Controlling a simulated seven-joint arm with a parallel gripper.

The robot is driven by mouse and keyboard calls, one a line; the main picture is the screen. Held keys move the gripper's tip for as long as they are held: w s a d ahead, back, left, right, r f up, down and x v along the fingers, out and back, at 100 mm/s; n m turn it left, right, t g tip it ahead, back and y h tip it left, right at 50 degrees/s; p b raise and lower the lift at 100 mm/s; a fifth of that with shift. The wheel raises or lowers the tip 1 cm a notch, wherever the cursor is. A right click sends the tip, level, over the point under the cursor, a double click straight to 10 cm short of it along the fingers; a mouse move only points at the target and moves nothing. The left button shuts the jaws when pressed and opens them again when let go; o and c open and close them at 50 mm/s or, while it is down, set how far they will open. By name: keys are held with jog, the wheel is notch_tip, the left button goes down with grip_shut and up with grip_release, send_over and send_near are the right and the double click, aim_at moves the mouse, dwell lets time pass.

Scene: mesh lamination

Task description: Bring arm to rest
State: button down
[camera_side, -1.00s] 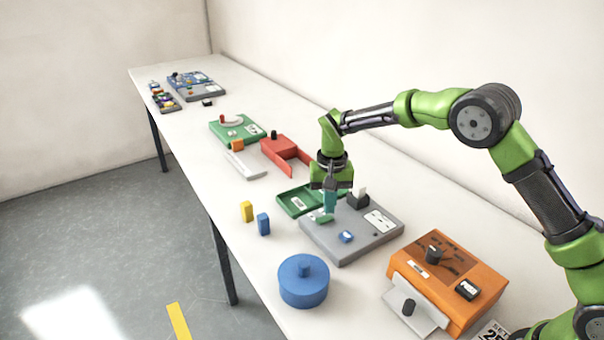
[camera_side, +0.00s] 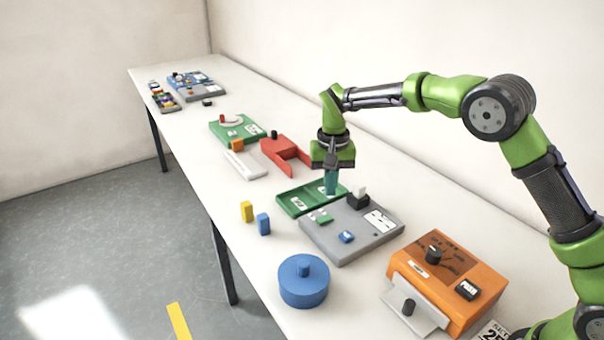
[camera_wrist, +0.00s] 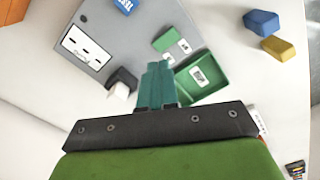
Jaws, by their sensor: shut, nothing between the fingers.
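My gripper (camera_side: 331,183) hangs from the green arm above the table, over the edge between the green tray (camera_side: 291,205) and the grey panel (camera_side: 335,246). Its teal fingers are together with nothing between them. In the wrist view the fingers (camera_wrist: 158,70) point at the border of the grey panel (camera_wrist: 130,20) and the green tray (camera_wrist: 217,62). The arm is bent and still raised over the work. I cannot tell the exact gap between the fingertips and the tray.
On the panel are a small green piece (camera_side: 321,216), a blue block (camera_side: 346,237) and a black block (camera_side: 358,200). An orange machine (camera_side: 455,285) and a blue round container (camera_side: 303,284) stand nearer. Yellow (camera_side: 246,211) and blue (camera_side: 263,224) blocks stand left. A red part (camera_side: 285,150) lies behind.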

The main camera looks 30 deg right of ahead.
jog(key=shift+f, duration=0.2)
jog(key=s+d+r+t, duration=0.1)
jog(key=s+r, duration=0.3)
jog(key=s, duration=0.5)
jog(key=s+d+r+n+t+y, duration=0.1)
jog(key=s+r+t, duration=0.2)
jog(key=s, duration=0.7)
jog(key=s+d+r+n+t+y, duration=0.1)
jog(key=s+r+t, duration=0.2)
jog(key=s+r, duration=0.4)
jog(key=s, duration=0.3)
jog(key=shift+d, duration=0.3)
